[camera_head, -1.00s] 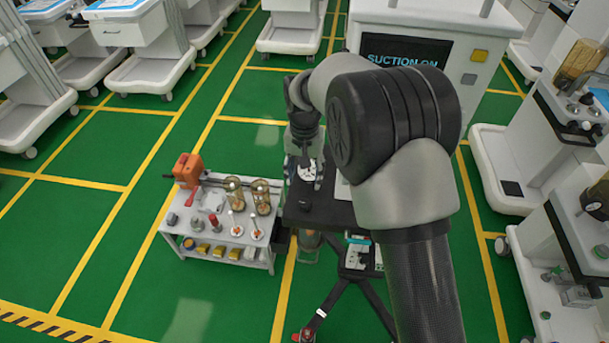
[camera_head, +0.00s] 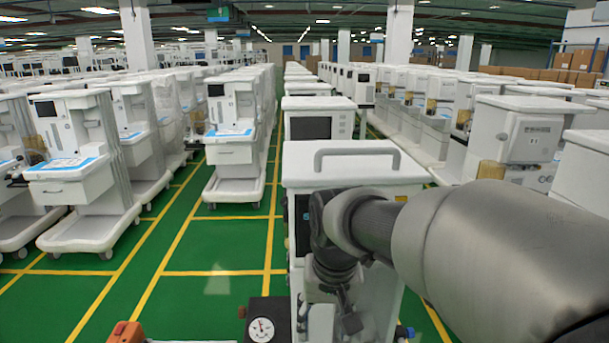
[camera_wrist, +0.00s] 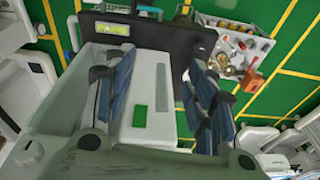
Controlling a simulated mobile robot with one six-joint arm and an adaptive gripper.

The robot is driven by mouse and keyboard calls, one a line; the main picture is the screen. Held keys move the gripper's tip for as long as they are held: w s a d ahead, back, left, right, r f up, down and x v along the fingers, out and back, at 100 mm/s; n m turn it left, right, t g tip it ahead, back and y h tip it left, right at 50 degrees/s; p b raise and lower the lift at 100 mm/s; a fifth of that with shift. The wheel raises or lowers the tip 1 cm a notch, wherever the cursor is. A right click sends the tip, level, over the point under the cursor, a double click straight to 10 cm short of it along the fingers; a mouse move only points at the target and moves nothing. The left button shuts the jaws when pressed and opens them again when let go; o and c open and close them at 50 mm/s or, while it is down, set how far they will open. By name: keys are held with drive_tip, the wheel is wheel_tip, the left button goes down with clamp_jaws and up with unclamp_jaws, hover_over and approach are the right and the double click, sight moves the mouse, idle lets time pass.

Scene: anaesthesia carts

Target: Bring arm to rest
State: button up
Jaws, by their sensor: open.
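My arm reaches in from the right edge of the head view, and its grey and black links bend down in front of a white anaesthesia cart (camera_head: 340,170). My gripper (camera_head: 345,318) hangs low at the bottom of the head view, partly cut off. In the wrist view my gripper (camera_wrist: 158,78) has its two blue-grey padded fingers wide apart, with nothing between them. A white surface with a green patch (camera_wrist: 140,117) lies beyond the fingers. I cannot tell the exact gap to it.
A black bench (camera_wrist: 140,35) lies beyond the fingers. A small trolley (camera_wrist: 262,45) with loose items and an orange tool (camera_wrist: 250,82) stands beside it. A round dial (camera_head: 262,329) shows at the bottom. Rows of carts (camera_head: 235,130) flank green floor lanes (camera_head: 215,260).

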drive_tip(key=s+d, duration=0.3)
drive_tip(key=s, duration=0.3)
drive_tip(key=s+d+r+t, duration=0.1)
drive_tip(key=s+d, duration=0.3)
drive_tip(key=s, duration=0.3)
drive_tip(key=s+d+t, duration=0.1)
drive_tip(key=s+d, duration=0.2)
drive_tip(key=s, duration=0.3)
drive_tip(key=shift+s+d+r+h, duration=0.15)
drive_tip(key=shift+s+d+h, duration=0.1)
drive_tip(key=shift+s+h, duration=0.1)
drive_tip(key=shift+a, duration=0.1)
idle(0.9)
